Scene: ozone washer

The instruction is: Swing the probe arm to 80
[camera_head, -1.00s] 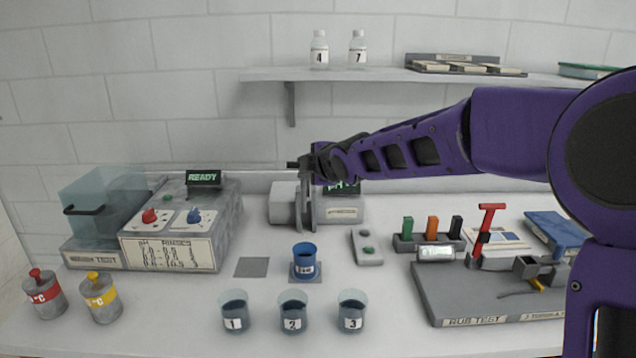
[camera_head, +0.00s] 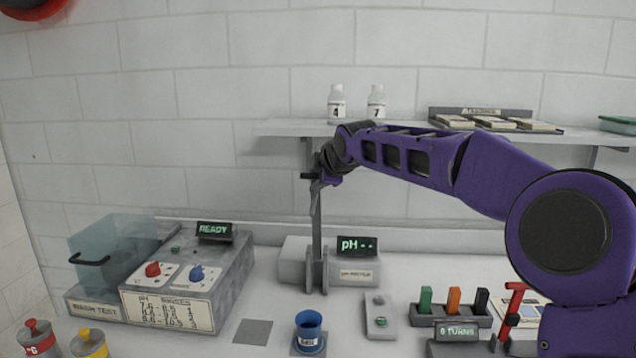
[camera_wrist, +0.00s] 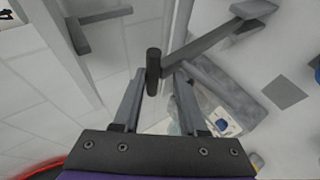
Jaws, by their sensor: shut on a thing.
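The probe arm (camera_head: 316,225) is a thin grey bar on the pH meter (camera_head: 350,272). It stands nearly upright in the head view, rising from a forked grey bracket (camera_head: 317,277) at the meter's front. My gripper (camera_head: 313,178) is at its top end. In the wrist view my gripper (camera_wrist: 154,74) is shut on a short dark cylindrical handle (camera_wrist: 153,62), which sits between the fingertips. The probe arm (camera_wrist: 205,43) runs from there to the upper right. The meter's display (camera_head: 357,246) reads "pH" followed by two dots. I cannot read an angle scale.
A wall shelf (camera_head: 275,128) with two bottles (camera_head: 337,105) is close behind and above my gripper. A washer box (camera_head: 185,285) reading READY stands left. A blue cup (camera_head: 309,335) stands in front of the meter. Colored blocks (camera_head: 454,300) stand right.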

